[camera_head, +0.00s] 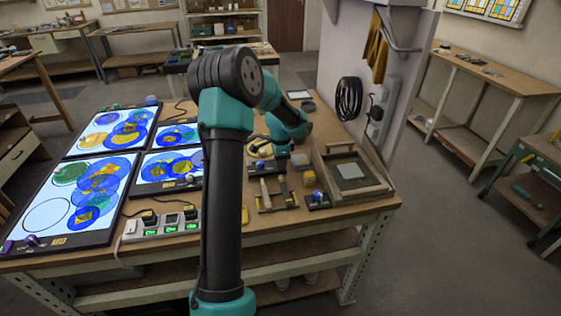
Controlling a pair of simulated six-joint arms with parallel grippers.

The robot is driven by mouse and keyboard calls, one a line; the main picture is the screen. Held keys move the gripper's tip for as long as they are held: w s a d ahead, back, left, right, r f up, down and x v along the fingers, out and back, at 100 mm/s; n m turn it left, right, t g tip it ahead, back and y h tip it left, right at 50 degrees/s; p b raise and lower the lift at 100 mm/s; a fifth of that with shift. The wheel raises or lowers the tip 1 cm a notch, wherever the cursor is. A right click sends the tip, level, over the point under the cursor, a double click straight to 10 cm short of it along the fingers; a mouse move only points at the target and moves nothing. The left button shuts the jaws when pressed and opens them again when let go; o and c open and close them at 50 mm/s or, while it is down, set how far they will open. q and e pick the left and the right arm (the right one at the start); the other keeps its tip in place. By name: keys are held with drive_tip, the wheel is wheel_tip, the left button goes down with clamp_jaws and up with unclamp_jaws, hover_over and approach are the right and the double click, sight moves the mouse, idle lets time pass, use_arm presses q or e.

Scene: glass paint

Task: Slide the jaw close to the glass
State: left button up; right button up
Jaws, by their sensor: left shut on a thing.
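My left arm rises from the bottom middle and bends over the bench. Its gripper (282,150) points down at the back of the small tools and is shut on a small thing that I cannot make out. Coloured glass-like discs (103,176) in blue, yellow and green show on the lit panels at the left. A pale square piece (350,170) lies in a shallow wooden tray (376,189) to the right of my gripper. I cannot tell which part is the jaw; a small wooden frame with upright bars (266,208) stands in front of the gripper. My right gripper is not in view.
A yellow block (309,178) and a blue-knobbed piece (318,198) stand between the frame and the tray. A power strip (160,227) with green lights lies at the front edge.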

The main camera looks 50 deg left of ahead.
use_arm(q)
clamp_jaws()
drive_tip(key=shift+w+a, duration=0.35)
drive_tip(key=shift+a, duration=0.35)
drive_tip(key=shift+w+a, duration=0.3)
drive_tip(key=shift+a, duration=0.35)
drive_tip(key=o, duration=0.6)
unclamp_jaws()
drive_tip(key=shift+o, duration=0.2)
drive_tip(key=shift+r, duration=0.1)
wheel_tip(320, 180, up, 17)
drive_tip(key=shift+r, duration=0.15)
